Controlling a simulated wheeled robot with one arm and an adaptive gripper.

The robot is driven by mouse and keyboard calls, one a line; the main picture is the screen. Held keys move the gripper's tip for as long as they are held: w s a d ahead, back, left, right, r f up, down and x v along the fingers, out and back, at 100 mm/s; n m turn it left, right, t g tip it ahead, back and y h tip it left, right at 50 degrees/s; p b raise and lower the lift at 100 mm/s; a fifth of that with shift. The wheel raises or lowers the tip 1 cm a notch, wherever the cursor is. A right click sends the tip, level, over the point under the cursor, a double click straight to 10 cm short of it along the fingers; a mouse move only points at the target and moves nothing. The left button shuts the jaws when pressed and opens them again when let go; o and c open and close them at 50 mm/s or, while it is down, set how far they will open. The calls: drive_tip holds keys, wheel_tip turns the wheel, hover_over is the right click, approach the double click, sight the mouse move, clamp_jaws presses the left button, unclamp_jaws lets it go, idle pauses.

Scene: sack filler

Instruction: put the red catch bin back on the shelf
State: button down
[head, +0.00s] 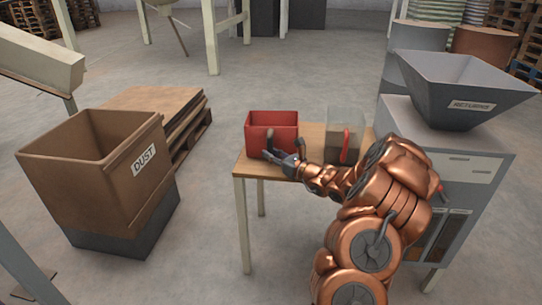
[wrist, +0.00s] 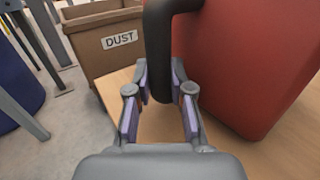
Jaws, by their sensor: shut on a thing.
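The red catch bin (head: 271,132) stands upright on the left part of a small wooden table (head: 250,163) in the head view. Its dark handle shows on the near side. My gripper (head: 273,150) is at the front of the bin. In the wrist view the fingers (wrist: 159,88) close around the black handle (wrist: 158,50), with the red bin wall (wrist: 245,60) just to the right. The bin's far side is hidden. I cannot pick out the shelf with certainty.
A clear container with a red handle (head: 346,140) stands right of the bin. The brown DUST box (head: 95,170) is at left, with a pallet stack (head: 185,115) behind. A grey RETURNS hopper (head: 465,88) on a cabinet stands at right. Floor between box and table is clear.

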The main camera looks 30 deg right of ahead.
drive_tip(key=c, duration=1)
unclamp_jaws()
drive_tip(key=shift+f, duration=0.1)
drive_tip(key=shift+c, duration=0.2)
drive_tip(key=shift+f+b, duration=0.2)
drive_tip(key=shift+b, duration=0.15)
drive_tip(key=shift+s, duration=0.15)
